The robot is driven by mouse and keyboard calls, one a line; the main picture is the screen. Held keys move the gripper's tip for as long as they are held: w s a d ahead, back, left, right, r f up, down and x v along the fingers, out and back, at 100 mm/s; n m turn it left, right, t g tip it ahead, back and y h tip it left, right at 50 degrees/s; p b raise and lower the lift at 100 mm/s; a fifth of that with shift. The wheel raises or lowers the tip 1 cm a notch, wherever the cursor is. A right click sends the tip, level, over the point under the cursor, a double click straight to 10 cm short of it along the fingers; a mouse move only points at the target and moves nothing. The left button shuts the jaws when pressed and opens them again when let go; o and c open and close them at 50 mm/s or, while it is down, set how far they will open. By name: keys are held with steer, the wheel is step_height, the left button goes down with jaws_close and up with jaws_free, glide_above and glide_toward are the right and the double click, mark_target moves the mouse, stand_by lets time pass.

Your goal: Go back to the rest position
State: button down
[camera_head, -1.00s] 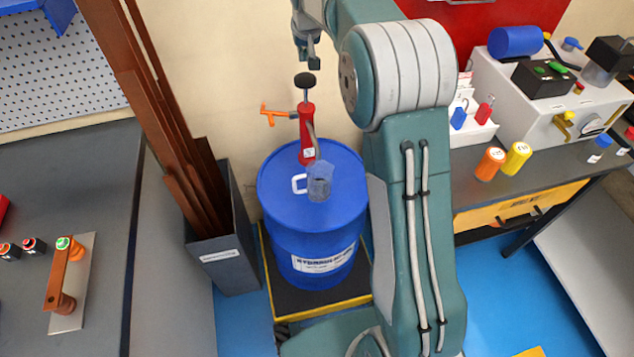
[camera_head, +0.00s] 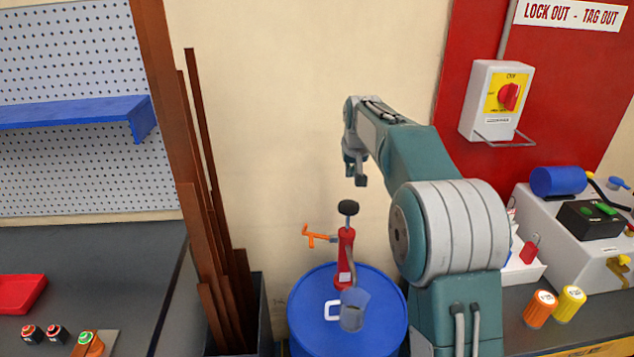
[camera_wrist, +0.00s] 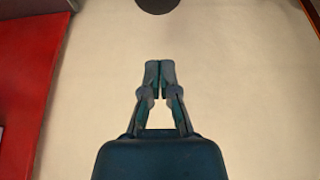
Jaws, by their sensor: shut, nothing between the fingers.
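My gripper (camera_head: 358,175) hangs in the air above the drum, pointing down, clear of everything, at the end of my raised and folded arm. In the wrist view my gripper (camera_wrist: 159,82) has its fingertips together with nothing between them. Behind the fingers there is plain cream wall (camera_wrist: 225,85). A dark round shape (camera_wrist: 156,4) is cut off at the top edge of the wrist view.
A blue drum (camera_head: 310,320) carries a red hand pump (camera_head: 345,262) and a clear jug (camera_head: 353,311). Brown bars (camera_head: 205,220) stand at left by a blue shelf (camera_head: 70,112). A lockout switch (camera_head: 497,100) and a bender (camera_head: 600,262) are at right.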

steer(key=s+r, duration=0.4)
steer(key=s, duration=0.6)
steer(key=s+r, duration=0.4)
steer(key=s, duration=0.7)
steer(key=s+f, duration=0.4)
steer(key=s, duration=0.7)
steer(key=s+f+t, duration=0.1)
steer(key=s+f, duration=0.3)
steer(key=s, duration=0.6)
steer(key=shift+s, duration=0.35)
